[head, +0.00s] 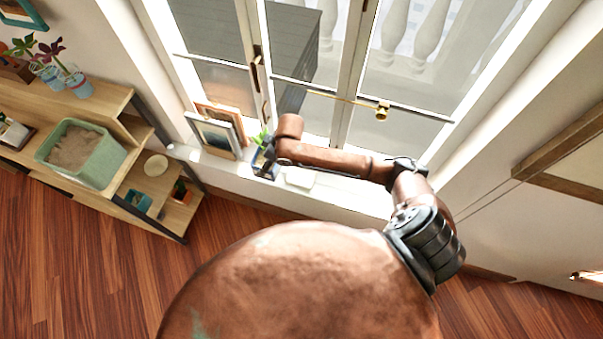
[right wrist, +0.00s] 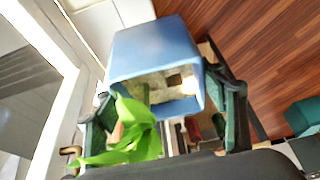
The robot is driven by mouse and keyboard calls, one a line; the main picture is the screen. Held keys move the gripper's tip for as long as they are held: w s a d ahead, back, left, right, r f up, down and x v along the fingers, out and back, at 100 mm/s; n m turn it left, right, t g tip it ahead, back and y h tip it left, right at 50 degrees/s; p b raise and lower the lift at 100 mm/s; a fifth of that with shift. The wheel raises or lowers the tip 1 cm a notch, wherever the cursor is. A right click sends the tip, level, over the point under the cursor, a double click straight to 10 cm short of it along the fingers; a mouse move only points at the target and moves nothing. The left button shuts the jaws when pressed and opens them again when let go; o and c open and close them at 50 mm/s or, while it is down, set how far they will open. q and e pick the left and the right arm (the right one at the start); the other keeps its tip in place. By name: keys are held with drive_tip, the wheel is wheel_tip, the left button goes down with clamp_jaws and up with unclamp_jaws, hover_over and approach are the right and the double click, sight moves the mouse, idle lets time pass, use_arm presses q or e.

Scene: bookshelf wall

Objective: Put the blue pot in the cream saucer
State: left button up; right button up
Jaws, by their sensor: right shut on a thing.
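The blue pot (right wrist: 158,50) is square-sided and holds a green leafy plant (right wrist: 135,135). In the right wrist view it sits between the two fingers of my right gripper (right wrist: 165,105), which is shut on it. The pot is tilted in that view. In the head view my right gripper (head: 265,165) is at the window sill, with the plant's green leaves (head: 261,136) showing; the arm hides most of the pot.
Picture frames (head: 214,136) lean on the sill just left of my right gripper. A pale flat square piece (head: 300,178) lies on the sill to its right. The shelf holds a green bin (head: 85,155), a teal pot (head: 138,200) and a small plant (head: 181,191). Window handles project nearby.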

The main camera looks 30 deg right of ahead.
drive_tip(key=s+d+f, duration=0.1)
drive_tip(key=d+f, duration=0.3)
drive_tip(key=d+f+b, duration=0.1)
drive_tip(key=d+f, duration=0.3)
drive_tip(key=d, duration=0.1)
drive_tip(key=s+d+f+b, duration=0.1)
drive_tip(key=d+f, duration=0.3)
drive_tip(key=f, duration=0.1)
drive_tip(key=shift+s+d, duration=0.25)
drive_tip(key=shift+s, duration=0.1)
use_arm(q)
drive_tip(key=shift+s+a+f, duration=0.1)
drive_tip(key=shift+s+f, duration=0.6)
drive_tip(key=shift+f, duration=0.3)
use_arm(e)
drive_tip(key=shift+r, duration=0.1)
drive_tip(key=o, duration=1.6)
use_arm(q)
drive_tip(key=shift+w+r+p, duration=0.25)
drive_tip(key=shift+r+p, duration=0.85)
drive_tip(key=shift+p, duration=0.05)
use_arm(e)
drive_tip(key=v, duration=1.2)
